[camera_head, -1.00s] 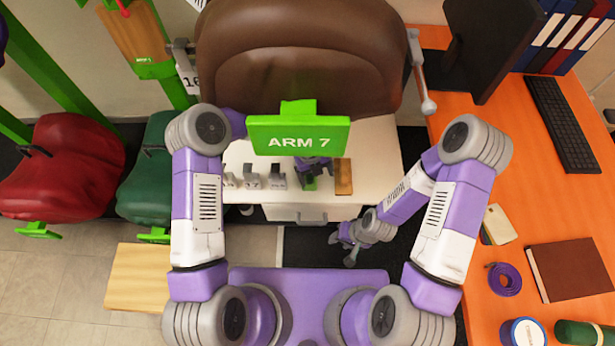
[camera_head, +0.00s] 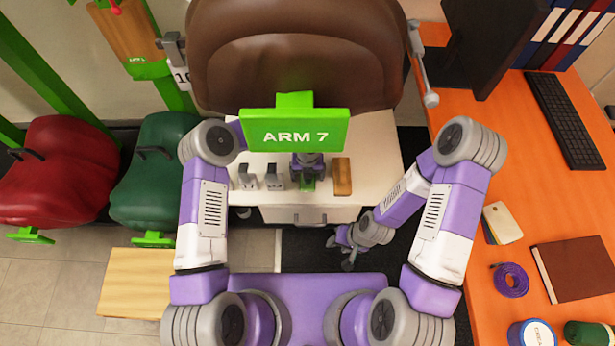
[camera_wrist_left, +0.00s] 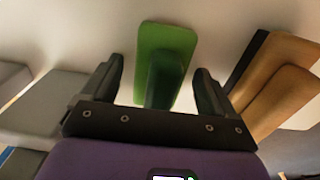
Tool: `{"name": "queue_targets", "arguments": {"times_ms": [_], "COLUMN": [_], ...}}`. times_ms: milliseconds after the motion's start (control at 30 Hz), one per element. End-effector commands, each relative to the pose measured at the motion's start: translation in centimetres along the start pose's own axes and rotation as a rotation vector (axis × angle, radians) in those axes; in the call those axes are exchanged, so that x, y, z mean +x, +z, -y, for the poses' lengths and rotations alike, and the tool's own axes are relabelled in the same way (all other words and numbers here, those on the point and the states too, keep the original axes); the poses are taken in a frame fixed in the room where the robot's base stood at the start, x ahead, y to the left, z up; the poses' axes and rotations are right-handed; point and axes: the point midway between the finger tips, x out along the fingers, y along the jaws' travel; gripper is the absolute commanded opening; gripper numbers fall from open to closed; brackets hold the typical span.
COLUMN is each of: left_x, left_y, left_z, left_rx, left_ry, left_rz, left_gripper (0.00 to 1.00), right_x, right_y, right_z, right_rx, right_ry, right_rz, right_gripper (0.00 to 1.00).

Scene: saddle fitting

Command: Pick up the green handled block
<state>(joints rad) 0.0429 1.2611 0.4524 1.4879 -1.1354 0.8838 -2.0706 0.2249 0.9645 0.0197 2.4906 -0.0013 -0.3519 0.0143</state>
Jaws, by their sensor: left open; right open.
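The green handled block (camera_head: 308,185) stands on the white cabinet top below the ARM 7 sign, partly hidden by my left gripper (camera_head: 307,172). In the left wrist view the green block (camera_wrist_left: 168,45) shows a flat green plate with a narrower upright handle. The handle is between the two fingers of my left gripper (camera_wrist_left: 158,82), which is open with a gap on both sides. My right gripper (camera_head: 345,248) is open and empty, low in front of the cabinet, well away from the block.
Grey handled blocks (camera_head: 272,178) stand left of the green one, and a brown wooden block (camera_head: 342,177) stands close on its right. The ARM 7 sign (camera_head: 296,130) hangs above. An orange desk (camera_head: 470,240) bounds the right side.

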Motion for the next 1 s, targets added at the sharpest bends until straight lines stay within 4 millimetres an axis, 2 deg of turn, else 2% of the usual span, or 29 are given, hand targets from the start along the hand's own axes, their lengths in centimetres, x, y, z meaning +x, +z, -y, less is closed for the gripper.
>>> {"name": "queue_targets", "arguments": {"times_ms": [100,133,500,533,767,867,1000], "left_x": [-0.1,-0.1,-0.2,-0.2,-0.4,-1.5,-4.3], "left_y": [0.0,0.0,0.0,0.0,0.0,0.1,0.1], "left_z": [0.0,0.0,0.0,0.0,0.0,0.0,0.0], "left_rx": [0.0,0.0,0.0,0.0,0.0,0.0,0.001], "left_ry": [0.0,0.0,0.0,0.0,0.0,0.0,0.0], "left_rz": [0.001,0.001,0.0,0.001,0.001,0.003,0.005], "left_gripper": [0.88,0.85,0.29,0.26,0.26,0.26,0.26], "right_x": [-0.1,-0.1,-0.1,-0.1,-0.1,-0.5,-1.3], "right_y": [0.0,0.0,0.0,0.0,0.0,0.0,0.1], "right_z": [0.0,0.0,0.0,0.0,0.1,0.2,0.5], "right_rx": [0.0,0.0,0.0,0.0,0.0,0.0,0.0], "right_ry": [0.0,0.0,0.0,0.0,0.0,0.0,0.0], "right_rz": [0.0,0.0,0.0,0.0,0.0,0.0,0.0], "right_gripper": [0.43,0.43,0.43,0.43,0.43,0.43,0.43]}}
